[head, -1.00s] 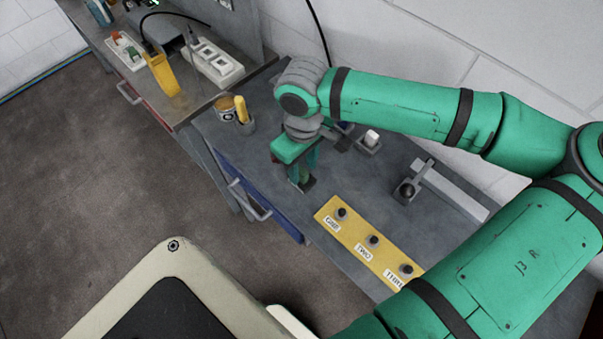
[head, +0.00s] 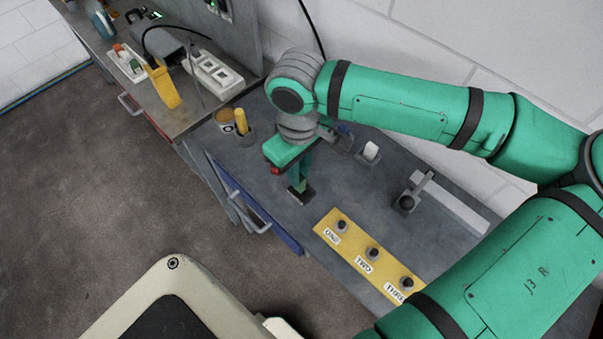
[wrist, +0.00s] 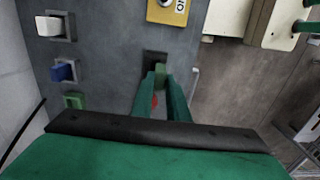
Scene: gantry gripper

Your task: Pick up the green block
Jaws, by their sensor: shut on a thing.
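My gripper (wrist: 161,84) points down over the grey bench top, close above a small dark square (wrist: 155,57). Its two green fingers are close together. A dull green block (wrist: 161,76) shows between the fingertips, and the fingers are shut on it. In the head view my gripper (head: 299,184) hides most of the block, and the dark square (head: 304,196) shows just by the fingertips. I cannot tell whether the block touches the bench. A small red spot shows between the fingers in the wrist view.
Grey holders with a white block (wrist: 48,26), a blue block (wrist: 63,72) and another green piece (wrist: 74,101) stand to the left in the wrist view. A yellow panel (head: 352,248) with knobs lies nearby. A cup (head: 226,121) stands behind, a grey lever (head: 425,187) right.

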